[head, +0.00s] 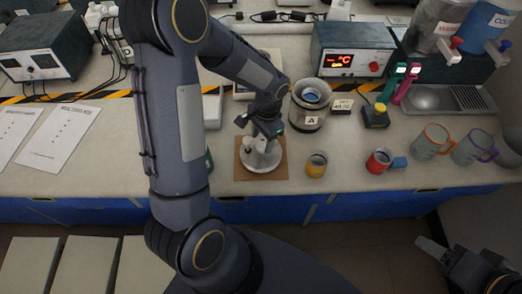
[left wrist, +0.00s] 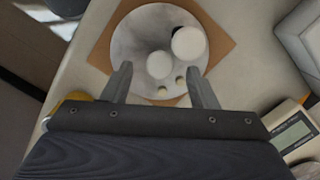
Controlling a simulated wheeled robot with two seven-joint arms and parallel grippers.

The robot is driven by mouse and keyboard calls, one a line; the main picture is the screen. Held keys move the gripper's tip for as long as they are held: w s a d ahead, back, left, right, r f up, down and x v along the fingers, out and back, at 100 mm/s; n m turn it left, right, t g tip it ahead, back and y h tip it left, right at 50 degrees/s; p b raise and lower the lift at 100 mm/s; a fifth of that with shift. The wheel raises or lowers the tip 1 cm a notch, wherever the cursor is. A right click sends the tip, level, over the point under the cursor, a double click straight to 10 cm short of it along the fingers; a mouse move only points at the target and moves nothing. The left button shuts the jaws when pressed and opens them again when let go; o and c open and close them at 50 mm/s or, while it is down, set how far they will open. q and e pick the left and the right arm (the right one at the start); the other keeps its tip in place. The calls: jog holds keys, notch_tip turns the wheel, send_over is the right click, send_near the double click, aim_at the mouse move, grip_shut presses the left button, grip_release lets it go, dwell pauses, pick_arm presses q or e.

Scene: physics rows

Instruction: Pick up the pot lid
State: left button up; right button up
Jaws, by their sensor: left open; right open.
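The pot lid (head: 257,160) is a pale grey disc lying on a brown square mat (head: 243,173) near the front of the bench. In the left wrist view the lid (left wrist: 133,42) carries two white rounded knobs and two small beige ones. My left gripper (head: 264,141) is above the lid and partly covers it in the head view. In the left wrist view its two fingers (left wrist: 160,78) are apart, pointing at the lid's near part, with nothing held between them. Whether the fingertips touch the lid is unclear. My right gripper (head: 432,248) is open at the lower right, away from the bench.
A metal pot labelled A (head: 307,115) stands right of the mat, behind a yellow cup (head: 316,166). A red cup (head: 378,162) and orange-handled mug (head: 430,143) stand further right. A box with a digital display (head: 350,52) is behind. Papers (head: 60,137) lie left.

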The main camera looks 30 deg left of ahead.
pick_arm(q)
jog(key=shift+s+a+f, duration=0.1)
jog(key=shift+f, duration=1.1)
grip_shut()
